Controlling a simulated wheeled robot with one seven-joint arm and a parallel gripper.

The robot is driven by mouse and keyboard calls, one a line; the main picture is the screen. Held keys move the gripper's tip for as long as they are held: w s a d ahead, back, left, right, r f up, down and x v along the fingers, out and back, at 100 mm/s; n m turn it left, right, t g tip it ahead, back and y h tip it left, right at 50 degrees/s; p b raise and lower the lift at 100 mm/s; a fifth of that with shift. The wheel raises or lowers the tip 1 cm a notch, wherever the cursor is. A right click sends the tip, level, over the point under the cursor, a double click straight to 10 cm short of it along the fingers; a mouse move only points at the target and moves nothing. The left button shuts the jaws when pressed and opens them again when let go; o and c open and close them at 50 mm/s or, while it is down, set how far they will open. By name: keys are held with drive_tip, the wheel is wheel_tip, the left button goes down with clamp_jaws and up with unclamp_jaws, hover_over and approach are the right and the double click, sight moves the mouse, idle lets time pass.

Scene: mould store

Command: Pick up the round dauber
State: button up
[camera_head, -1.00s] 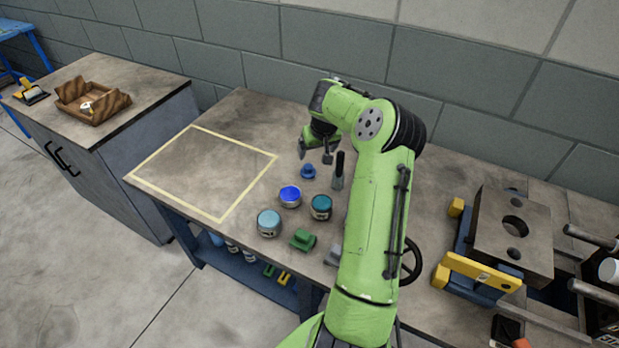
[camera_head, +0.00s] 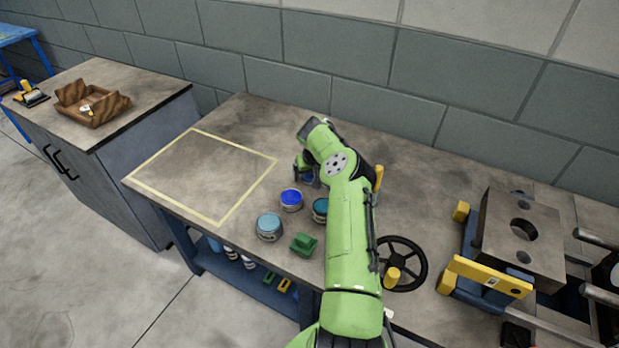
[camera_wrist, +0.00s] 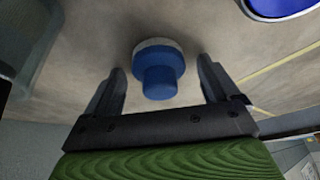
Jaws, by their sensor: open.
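The round dauber is a blue disc with a blue knob and a pale lower rim. In the wrist view the round dauber (camera_wrist: 158,75) stands on the bench top between the fingers of my gripper (camera_wrist: 162,66), with a gap showing on both sides. My fingers are open and hold nothing. In the head view my gripper (camera_head: 306,174) is low over the bench, behind the blue tin, and my arm and gripper mostly hide the dauber there.
A blue tin (camera_head: 291,200), a light-blue tin (camera_head: 269,227), a partly hidden teal tin (camera_head: 320,209) and a green block (camera_head: 304,244) stand close by. A taped rectangle (camera_head: 222,220) at left is empty. A black handwheel (camera_head: 424,262) and metal mould (camera_head: 545,235) lie right.

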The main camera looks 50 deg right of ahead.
drive_tip(key=shift+r, duration=0.1)
drive_tip(key=c, duration=1.2)
wheel_tip(320, 180, up, 10)
drive_tip(key=shift+p, duration=1.15)
drive_tip(key=o, duration=0.5)
drive_tip(key=c, duration=0.3)
